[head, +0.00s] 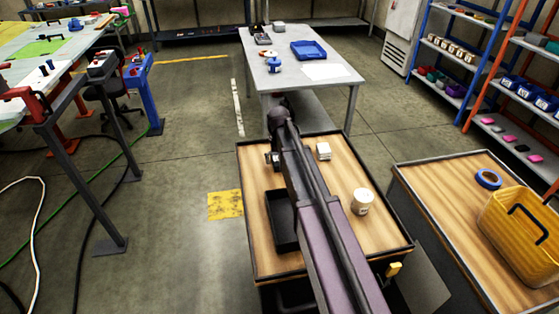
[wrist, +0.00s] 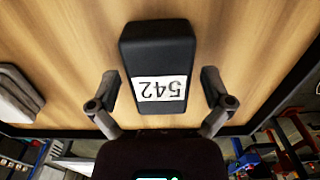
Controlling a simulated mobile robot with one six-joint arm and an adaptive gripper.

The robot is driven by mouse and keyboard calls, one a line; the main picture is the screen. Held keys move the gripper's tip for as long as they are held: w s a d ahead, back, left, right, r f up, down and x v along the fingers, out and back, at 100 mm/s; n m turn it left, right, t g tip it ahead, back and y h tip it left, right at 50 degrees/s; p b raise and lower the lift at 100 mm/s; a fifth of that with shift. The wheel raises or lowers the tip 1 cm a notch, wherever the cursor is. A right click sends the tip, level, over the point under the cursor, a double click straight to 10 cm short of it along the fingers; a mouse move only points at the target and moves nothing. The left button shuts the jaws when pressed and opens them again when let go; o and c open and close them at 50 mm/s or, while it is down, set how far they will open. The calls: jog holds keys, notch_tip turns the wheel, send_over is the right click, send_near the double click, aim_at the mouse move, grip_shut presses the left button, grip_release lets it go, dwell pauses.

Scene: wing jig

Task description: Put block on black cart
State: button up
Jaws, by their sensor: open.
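A black block (wrist: 158,48) with a white label reading 542, upside down in the wrist view, lies on a wood-topped surface. My gripper (wrist: 160,92) is open, with one finger on each side of the block's labelled end and a gap on both sides. In the head view my arm hides the block and most of the gripper. Two carts with wood tops and black rims show there: a middle cart (head: 345,237) under my arm and a right cart (head: 432,200). I cannot tell which one the task calls the black cart.
The middle cart also holds a black tray (head: 283,222), a white cup (head: 362,201) and a small pale stack (head: 323,151). The right cart holds a yellow crate (head: 520,240) and blue tape (head: 488,178). A grey table (head: 290,75) stands beyond. Floor at left is partly clear.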

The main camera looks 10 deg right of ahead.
jog(key=shift+r, duration=0.1)
notch_tip(320, 180, up, 12)
jog(key=p, duration=1.2)
dwell(0.8)
jog(key=s, duration=2.4)
jog(key=shift+s, duration=0.2)
jog(key=shift+d, duration=0.1)
